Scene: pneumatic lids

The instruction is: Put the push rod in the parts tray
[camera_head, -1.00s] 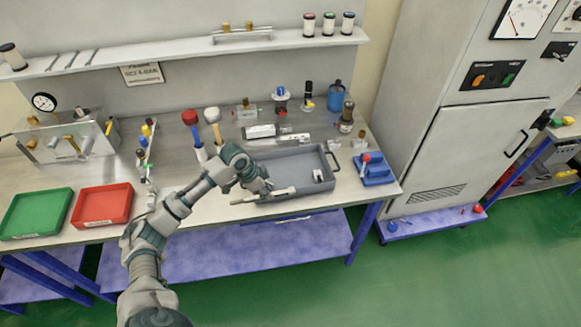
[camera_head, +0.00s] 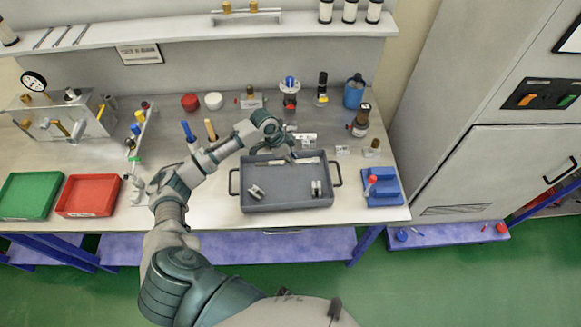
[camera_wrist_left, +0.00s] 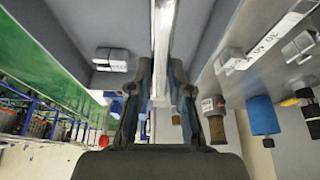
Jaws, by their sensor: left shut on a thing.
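The parts tray (camera_head: 290,203) is a grey, open tray with a dark handle at each end, on the front part of the bench. My left gripper (camera_head: 287,156) is over the tray's back side and shut on the push rod (camera_head: 307,161). The rod is a long, pale metal bar lying roughly along the tray's back wall. In the left wrist view the rod (camera_wrist_left: 162,45) runs lengthwise between the fingertips (camera_wrist_left: 160,92). I cannot tell whether it touches the tray. My right gripper is not in view.
Two small metal pieces, left (camera_head: 256,191) and right (camera_head: 316,188), lie in the tray, with bare floor between them. A blue holder (camera_head: 384,188) stands right of the tray. Red (camera_head: 88,194) and green (camera_head: 30,194) bins are at left. Bottles and fittings stand behind.

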